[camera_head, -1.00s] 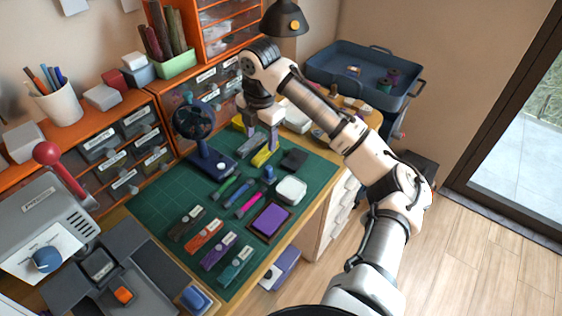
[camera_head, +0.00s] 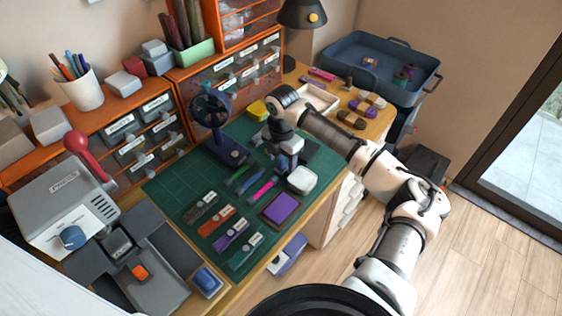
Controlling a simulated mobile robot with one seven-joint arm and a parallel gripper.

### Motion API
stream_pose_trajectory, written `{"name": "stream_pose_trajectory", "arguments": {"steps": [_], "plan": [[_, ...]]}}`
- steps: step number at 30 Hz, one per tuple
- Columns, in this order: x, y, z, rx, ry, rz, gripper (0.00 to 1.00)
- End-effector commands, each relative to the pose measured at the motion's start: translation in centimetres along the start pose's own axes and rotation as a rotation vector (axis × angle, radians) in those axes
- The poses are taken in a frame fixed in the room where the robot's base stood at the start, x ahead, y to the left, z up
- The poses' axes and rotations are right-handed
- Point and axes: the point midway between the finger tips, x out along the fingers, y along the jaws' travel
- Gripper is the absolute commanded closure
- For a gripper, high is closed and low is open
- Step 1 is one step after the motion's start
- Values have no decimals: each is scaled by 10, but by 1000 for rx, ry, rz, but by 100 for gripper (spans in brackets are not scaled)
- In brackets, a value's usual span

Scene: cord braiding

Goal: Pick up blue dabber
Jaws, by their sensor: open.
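My gripper (camera_head: 286,169) points down over the green cutting mat (camera_head: 178,188), just left of a white rounded dish (camera_head: 300,179). Its jaws are open and their tips are low, close to the mat. In the earlier frame a small upright blue piece, which looks like the blue dabber, stood at about this spot. It is now hidden behind or between the fingers, and I cannot tell whether they touch it.
A purple pad (camera_head: 281,208) lies in front, with several labelled cord bundles (camera_head: 217,220) to its left. A dark blue fan-like stand (camera_head: 212,108) stands behind left. Orange drawer units (camera_head: 130,137) line the back. A grey press (camera_head: 62,205) is at left.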

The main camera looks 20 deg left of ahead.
Motion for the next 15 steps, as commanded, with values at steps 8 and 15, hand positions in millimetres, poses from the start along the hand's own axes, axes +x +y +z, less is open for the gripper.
{"name": "stream_pose_trajectory", "arguments": {"steps": [8, 15], "plan": [[13, 0, 0, 0, 0, 0, 42], [12, 0, 0, 0, 0, 0, 61]]}}
